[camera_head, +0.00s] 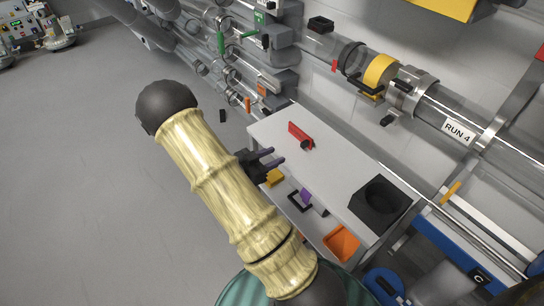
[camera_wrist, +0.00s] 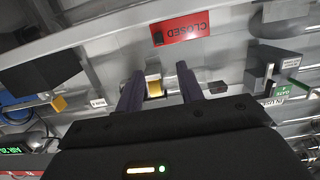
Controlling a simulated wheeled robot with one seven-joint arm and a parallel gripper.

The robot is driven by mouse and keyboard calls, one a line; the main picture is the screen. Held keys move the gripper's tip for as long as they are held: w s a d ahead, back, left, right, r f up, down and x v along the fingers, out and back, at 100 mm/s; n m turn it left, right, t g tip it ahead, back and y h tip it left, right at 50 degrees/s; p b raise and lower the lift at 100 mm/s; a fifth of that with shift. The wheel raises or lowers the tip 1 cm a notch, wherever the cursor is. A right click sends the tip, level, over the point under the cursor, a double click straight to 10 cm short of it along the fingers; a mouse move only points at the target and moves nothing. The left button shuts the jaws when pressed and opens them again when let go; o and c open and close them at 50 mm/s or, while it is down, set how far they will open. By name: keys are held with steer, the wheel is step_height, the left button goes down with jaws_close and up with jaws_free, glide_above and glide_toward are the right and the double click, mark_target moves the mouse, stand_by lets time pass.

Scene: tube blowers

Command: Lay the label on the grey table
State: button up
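A red label with a small black piece at one end (camera_head: 299,133) is on the grey table (camera_head: 325,165), near its far left end. In the wrist view, a red label (camera_wrist: 183,27) reads CLOSED upside down, beyond my fingertips; it appears to be the same label. I cannot tell whether it lies fully flat. My gripper (camera_head: 275,156) is beside the table's near left edge, apart from the label. In the wrist view my gripper (camera_wrist: 158,76) has its two dark fingers spread, with nothing held between them.
A black open box (camera_head: 380,204) stands at the table's right end. An orange bin (camera_head: 341,242) and a yellow item (camera_head: 274,177) are below the tabletop. Clear tubes with a yellow band (camera_head: 380,71) and a RUN 4 sign (camera_head: 458,132) run behind.

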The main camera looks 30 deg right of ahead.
steer(key=w+a+r+n+t+y, duration=0.2)
steer(key=w+a+n+t+y, duration=0.15)
steer(key=a+y, duration=0.25)
steer(key=w+a+r+n+t+y, duration=0.1)
steer(key=w+a+n+t+y, duration=0.1)
steer(key=a+n+t+y, duration=0.3)
steer(key=s+a+r+n+g+y, duration=0.2)
steer(key=s+a+r+n+g, duration=0.1)
steer(key=s, duration=0.5)
steer(key=s+a+r+n+g+y, duration=0.3)
steer(key=s+a+n+g, duration=0.1)
steer(key=s, duration=0.4)
steer(key=shift+s+r+n, duration=0.2)
steer(key=shift+s+n, duration=0.1)
steer(key=shift+n, duration=0.55)
steer(key=shift+w, duration=0.2)
